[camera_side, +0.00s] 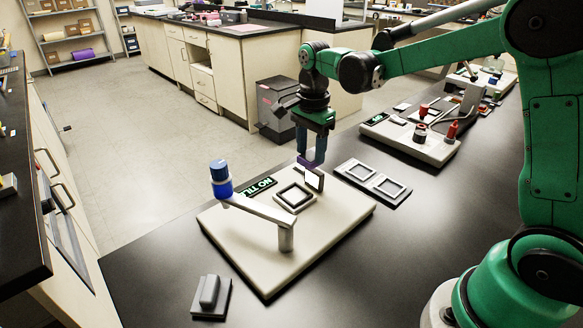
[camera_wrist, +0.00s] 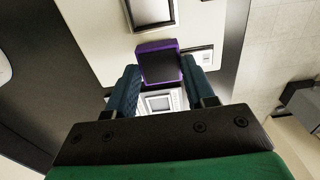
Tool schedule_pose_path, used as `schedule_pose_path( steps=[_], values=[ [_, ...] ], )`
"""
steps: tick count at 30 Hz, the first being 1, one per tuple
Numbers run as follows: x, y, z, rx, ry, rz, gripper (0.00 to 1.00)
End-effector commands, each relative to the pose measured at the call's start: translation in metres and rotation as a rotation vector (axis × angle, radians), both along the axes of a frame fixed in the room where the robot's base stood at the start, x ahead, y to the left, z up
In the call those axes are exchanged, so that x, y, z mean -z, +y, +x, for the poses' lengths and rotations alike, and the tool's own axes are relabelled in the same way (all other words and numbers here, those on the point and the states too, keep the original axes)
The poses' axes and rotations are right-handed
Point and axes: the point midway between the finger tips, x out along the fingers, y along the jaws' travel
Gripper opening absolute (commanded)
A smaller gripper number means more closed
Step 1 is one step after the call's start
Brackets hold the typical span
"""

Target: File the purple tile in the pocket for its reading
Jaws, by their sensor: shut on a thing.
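My gripper (camera_side: 311,153) is shut on the purple tile (camera_side: 304,162), above the back edge of the cream profiler base (camera_side: 330,221). In the wrist view, the tile (camera_wrist: 158,64) shows a dark face with a purple rim between my two fingers (camera_wrist: 163,82). The square black-rimmed stage (camera_side: 295,196) on the base looks empty. The display (camera_side: 258,186) reads "NO TIL", its end hidden. A swing arm (camera_side: 258,209) carries a blue cylinder (camera_side: 221,188). A dark plate with two square, empty-looking pockets (camera_side: 372,183) lies to the right of my gripper.
A small upright light plate (camera_side: 315,181) stands below my gripper at the base's edge. A grey block on a dark pad (camera_side: 209,294) lies at the front left. Another cream device (camera_side: 410,140) with red-topped parts stands farther back.

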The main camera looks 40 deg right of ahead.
Motion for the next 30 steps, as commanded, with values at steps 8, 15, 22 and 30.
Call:
schedule_pose_path(
  steps=[8,15,22,30],
  values=[
    [0.012,-0.109,-0.015,0.010,0.000,0.000,0.00],
    [0.017,-0.146,-0.029,0.001,0.000,0.000,0.00],
    [0.017,-0.147,-0.029,-0.001,0.000,0.000,0.00],
    [0.028,-0.147,-0.028,0.000,0.000,0.000,0.00]
  ],
)
